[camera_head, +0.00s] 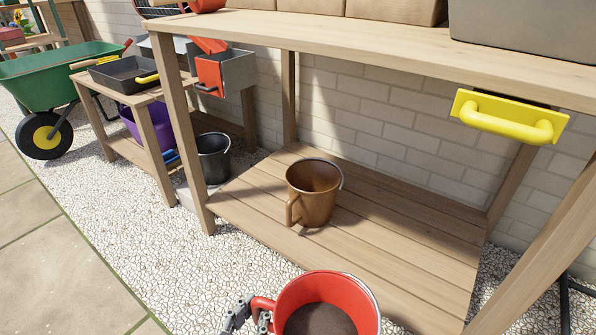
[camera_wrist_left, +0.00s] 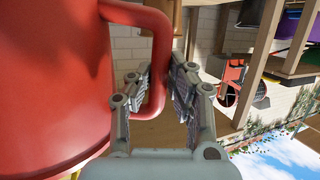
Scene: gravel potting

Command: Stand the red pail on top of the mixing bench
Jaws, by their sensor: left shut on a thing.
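The red pail (camera_head: 328,286) is at the bottom of the head view, cut off by the lower edge, in front of the large bench's lower shelf. Its inside looks grey-brown at the bottom. My left gripper (camera_head: 254,314) is shut on the pail's red side handle. In the left wrist view the pail (camera_wrist_left: 55,90) fills the left side, with the handle between my fingers (camera_wrist_left: 160,95). A large wooden bench (camera_head: 330,32) fills the upper right and a smaller wooden bench (camera_head: 152,96) stands at left. No label shows which is the mixing bench. My right gripper is out of view.
A brown pail (camera_head: 313,186) stands on the large bench's lower shelf (camera_head: 400,225). Tan blocks (camera_head: 395,9) and a grey bin (camera_head: 520,22) occupy the bench top's back. A yellow handle (camera_head: 510,118) sticks out below the top. A black tray (camera_head: 117,82) lies on the small bench.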

